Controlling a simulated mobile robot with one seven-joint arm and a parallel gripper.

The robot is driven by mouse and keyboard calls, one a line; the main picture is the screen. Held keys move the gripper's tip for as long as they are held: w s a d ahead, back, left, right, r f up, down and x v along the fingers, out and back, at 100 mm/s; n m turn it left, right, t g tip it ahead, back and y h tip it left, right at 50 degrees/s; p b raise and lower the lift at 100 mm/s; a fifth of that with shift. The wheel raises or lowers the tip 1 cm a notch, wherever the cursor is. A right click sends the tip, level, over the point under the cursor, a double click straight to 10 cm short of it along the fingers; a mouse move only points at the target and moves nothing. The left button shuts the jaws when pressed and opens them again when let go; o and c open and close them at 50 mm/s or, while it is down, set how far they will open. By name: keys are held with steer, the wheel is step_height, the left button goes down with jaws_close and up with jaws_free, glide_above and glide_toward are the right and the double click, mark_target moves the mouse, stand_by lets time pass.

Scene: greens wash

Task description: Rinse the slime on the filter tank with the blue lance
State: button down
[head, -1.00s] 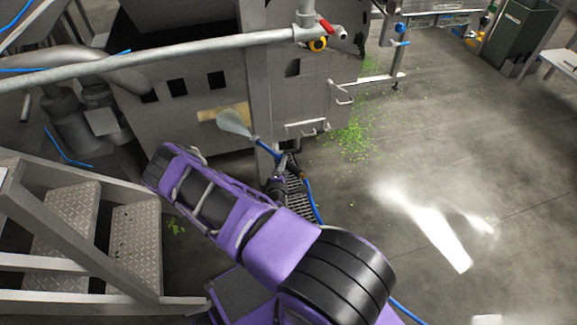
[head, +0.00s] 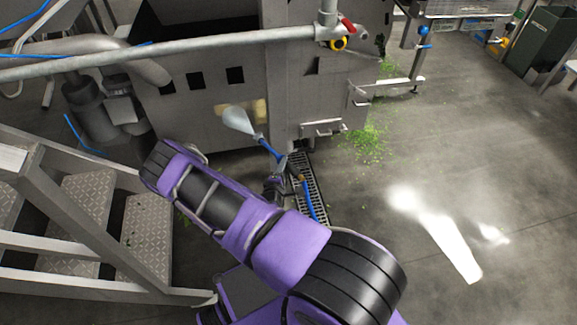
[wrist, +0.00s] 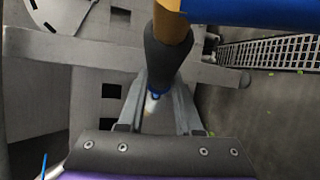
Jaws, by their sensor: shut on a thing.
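The blue lance (head: 267,147) is in my gripper (head: 275,186), which is shut on it in front of the filter tank. A pale fan of spray (head: 238,120) spreads from its tip toward the tank wall. The filter tank (head: 190,122) is a big grey metal box with square openings. A yellowish slime patch (head: 259,108) shows on its wall behind the spray, which hides part of it.
Metal stairs (head: 145,235) stand at the left. A pipe rail (head: 170,51) crosses in front of the tank. A floor grate (head: 312,190) lies under the lance, with green scraps (head: 368,142) beyond. The floor at right is clear.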

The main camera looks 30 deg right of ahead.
steer(key=w+a, duration=0.2)
steer(key=a, duration=0.3)
steer(key=shift+a, duration=0.35)
stand_by(0.4)
steer(key=shift+r, duration=0.2)
step_height(320, 180, up, 5)
steer(key=p, duration=0.3)
steer(key=shift+s+d+r, duration=0.1)
stand_by(0.8)
steer(key=shift+d, duration=0.1)
steer(key=s+d+b, duration=0.1)
steer(key=s+d, duration=0.2)
steer(key=d, duration=0.7)
steer(key=s+d+b, duration=0.1)
steer(key=s+d, duration=0.2)
steer(key=d, duration=0.7)
steer(key=shift+s, duration=0.25)
stand_by(2.2)
stand_by(0.5)
